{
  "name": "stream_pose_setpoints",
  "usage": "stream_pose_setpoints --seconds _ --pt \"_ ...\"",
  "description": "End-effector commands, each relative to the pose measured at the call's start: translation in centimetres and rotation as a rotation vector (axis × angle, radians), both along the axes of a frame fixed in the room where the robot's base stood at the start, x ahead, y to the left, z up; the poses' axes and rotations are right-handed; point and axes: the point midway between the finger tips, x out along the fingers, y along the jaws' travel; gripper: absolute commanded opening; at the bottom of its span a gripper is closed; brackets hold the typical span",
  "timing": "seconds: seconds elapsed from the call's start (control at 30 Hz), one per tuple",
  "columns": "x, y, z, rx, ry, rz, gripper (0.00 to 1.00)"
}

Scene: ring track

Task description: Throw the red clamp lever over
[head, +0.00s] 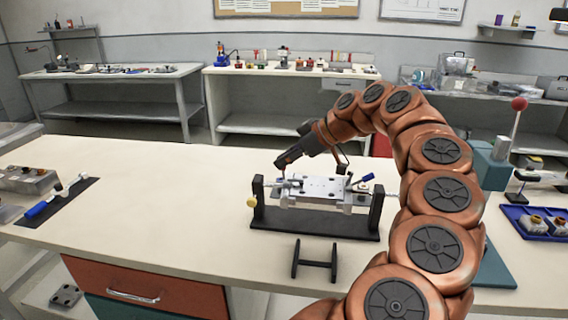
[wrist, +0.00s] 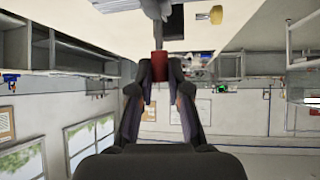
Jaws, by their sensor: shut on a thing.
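My gripper (head: 281,164) reaches down to the left end of a silver clamp fixture (head: 322,187) on the workbench. In the wrist view my gripper (wrist: 160,72) is shut on the red clamp lever (wrist: 160,62), whose red grip sits between the fingertips. The grey shank of the lever runs from the grip to the fixture's metal body (wrist: 150,8). In the head view the red grip is hidden by my gripper. The fixture is held between black uprights above a black base plate (head: 310,222). A blue handle (head: 367,177) is on its right side.
A yellow knob (head: 252,201) sticks out left of the fixture. A small black stand (head: 315,262) is in front of it. A teal press (head: 492,165) with a red ball lever stands right, beside a blue tray (head: 535,222).

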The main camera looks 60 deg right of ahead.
Motion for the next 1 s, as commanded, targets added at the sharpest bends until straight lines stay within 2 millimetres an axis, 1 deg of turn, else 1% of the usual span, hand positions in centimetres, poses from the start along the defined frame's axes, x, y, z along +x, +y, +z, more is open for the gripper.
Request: stream_pose_setpoints --seconds 0.33,0.37,0.5,0.6,0.87,1.0 --pt "0.02 0.04 0.09 0.001 -0.003 0.001 0.0" --pt "0.02 0.04 0.09 0.001 -0.003 0.001 0.2" --pt "0.01 0.02 0.08 0.0 -0.002 0.0 0.34" --pt "0.0 0.01 0.06 0.0 -0.002 0.0 0.42" --pt "-0.04 -0.02 0.06 0.0 -0.001 -0.001 0.42" --pt "-0.52 -0.13 0.49 0.0 -0.001 -0.002 0.42"
